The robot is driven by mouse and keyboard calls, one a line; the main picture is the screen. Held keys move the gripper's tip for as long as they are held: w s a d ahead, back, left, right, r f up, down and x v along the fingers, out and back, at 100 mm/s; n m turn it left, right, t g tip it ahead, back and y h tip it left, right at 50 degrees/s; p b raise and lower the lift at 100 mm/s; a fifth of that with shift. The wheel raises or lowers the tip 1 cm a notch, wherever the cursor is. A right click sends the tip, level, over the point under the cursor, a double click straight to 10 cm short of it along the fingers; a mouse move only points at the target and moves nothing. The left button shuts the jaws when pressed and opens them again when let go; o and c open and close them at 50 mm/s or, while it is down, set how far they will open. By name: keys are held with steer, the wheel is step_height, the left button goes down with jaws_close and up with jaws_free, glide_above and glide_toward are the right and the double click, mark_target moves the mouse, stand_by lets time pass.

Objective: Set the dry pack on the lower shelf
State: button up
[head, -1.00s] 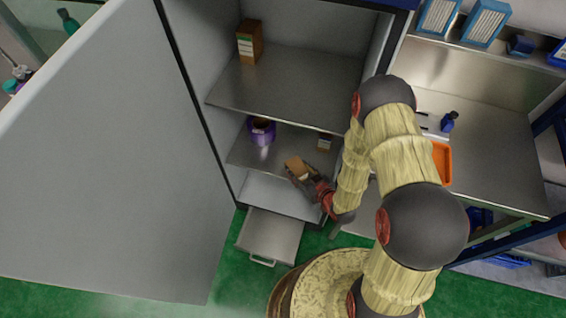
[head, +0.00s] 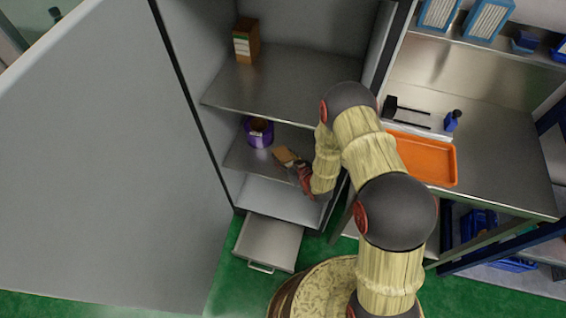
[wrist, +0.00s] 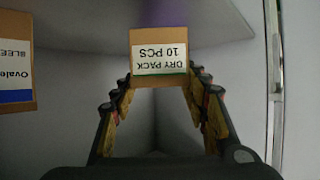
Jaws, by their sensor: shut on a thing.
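The dry pack (head: 285,156) is a small brown carton, with a white label reading "DRY PACK 10 PCS" upside down in the wrist view (wrist: 160,72). My gripper (head: 296,166) is shut on it; its fingers (wrist: 159,92) close on both sides of the carton in the wrist view. The pack is at the front right part of the lower shelf (head: 238,157) in the open cabinet. I cannot tell whether it touches the shelf. My arm hides the shelf's right end.
A purple round container (head: 258,135) stands on the lower shelf, left of the pack. Another labelled carton (wrist: 16,60) is at the wrist view's left. The upper shelf (head: 290,90) holds a brown carton (head: 246,40). A drawer (head: 268,245) is pulled out below. The cabinet door (head: 95,160) stands open.

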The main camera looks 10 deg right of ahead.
steer(key=shift+w+a+f, duration=0.15)
steer(key=shift+w+f, duration=0.15)
steer(key=shift+f, duration=0.1)
steer(key=shift+w+f+b, duration=0.15)
steer(key=shift+f+b, duration=0.3)
steer(key=shift+f, duration=0.45)
steer(key=shift+w+f+b, duration=0.1)
steer(key=shift+f+b, duration=0.3)
steer(key=shift+f, duration=0.45)
steer(key=shift+f, duration=0.2)
steer(key=o, duration=1.2)
steer(key=shift+o, duration=0.2)
steer(key=shift+r, duration=0.15)
